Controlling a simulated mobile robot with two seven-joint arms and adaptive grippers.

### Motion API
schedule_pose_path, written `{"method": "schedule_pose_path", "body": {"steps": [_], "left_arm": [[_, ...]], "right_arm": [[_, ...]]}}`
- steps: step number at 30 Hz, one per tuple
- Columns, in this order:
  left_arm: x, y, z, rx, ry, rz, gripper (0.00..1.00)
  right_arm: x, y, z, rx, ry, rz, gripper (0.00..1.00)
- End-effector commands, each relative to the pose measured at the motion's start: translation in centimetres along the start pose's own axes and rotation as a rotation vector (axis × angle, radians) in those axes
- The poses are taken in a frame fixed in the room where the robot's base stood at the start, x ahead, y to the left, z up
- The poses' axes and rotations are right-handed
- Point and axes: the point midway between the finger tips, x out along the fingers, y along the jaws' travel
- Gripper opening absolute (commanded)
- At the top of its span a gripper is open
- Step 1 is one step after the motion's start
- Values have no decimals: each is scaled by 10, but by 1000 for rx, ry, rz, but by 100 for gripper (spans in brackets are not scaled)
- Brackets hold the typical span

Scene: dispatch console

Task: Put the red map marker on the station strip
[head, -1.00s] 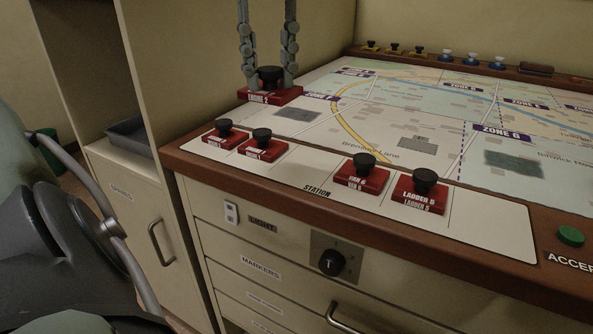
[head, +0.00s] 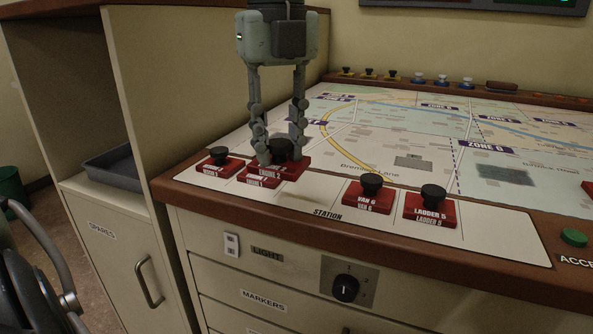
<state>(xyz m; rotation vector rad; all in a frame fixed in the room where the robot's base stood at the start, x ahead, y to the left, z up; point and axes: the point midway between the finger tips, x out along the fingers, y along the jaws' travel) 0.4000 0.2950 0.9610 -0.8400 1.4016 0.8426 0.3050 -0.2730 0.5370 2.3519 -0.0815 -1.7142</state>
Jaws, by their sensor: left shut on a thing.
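My left gripper (head: 281,150) points down and is shut on the black knob of a red map marker (head: 284,172), whose label seems to read Engine. This marker is over the left part of the white station strip (head: 495,235) and overlaps another red marker (head: 262,182) in the head view, hiding most of it. I cannot tell if the held marker touches it or the strip. Three other red markers stand on the strip: one at the left end (head: 220,163), Van 6 (head: 369,198) and Ladder 5 (head: 431,208). My right gripper is not in view.
The strip is bare between the held marker and Van 6, and right of Ladder 5. The map (head: 400,140) lies behind it. Yellow and blue markers (head: 443,80) line the back ledge. A green button (head: 573,237) is at right. A tall cabinet panel (head: 165,80) stands at left.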

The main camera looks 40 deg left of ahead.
Motion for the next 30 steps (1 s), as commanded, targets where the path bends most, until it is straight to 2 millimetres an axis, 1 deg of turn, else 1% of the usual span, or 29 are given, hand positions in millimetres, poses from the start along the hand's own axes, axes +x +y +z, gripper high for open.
{"method": "schedule_pose_path", "body": {"steps": [1, 3, 6, 11, 15, 18, 26, 30], "left_arm": [[6, -8, 3, 1, 2, 5, 0], [11, -17, 7, 0, 0, 2, 0], [16, -24, 10, 1, 0, 1, 0], [26, -26, 11, 1, 0, -1, 0], [48, -26, 10, 0, 2, 0, 0], [56, -26, 10, 1, 0, -1, 0], [57, -26, 11, -1, -1, -3, 0], [57, -26, 11, -1, -2, -3, 0]], "right_arm": [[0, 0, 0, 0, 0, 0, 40], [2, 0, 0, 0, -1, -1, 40], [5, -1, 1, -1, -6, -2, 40], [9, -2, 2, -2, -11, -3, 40], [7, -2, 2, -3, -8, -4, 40], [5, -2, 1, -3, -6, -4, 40], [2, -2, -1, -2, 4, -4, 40], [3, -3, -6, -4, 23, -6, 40]]}}
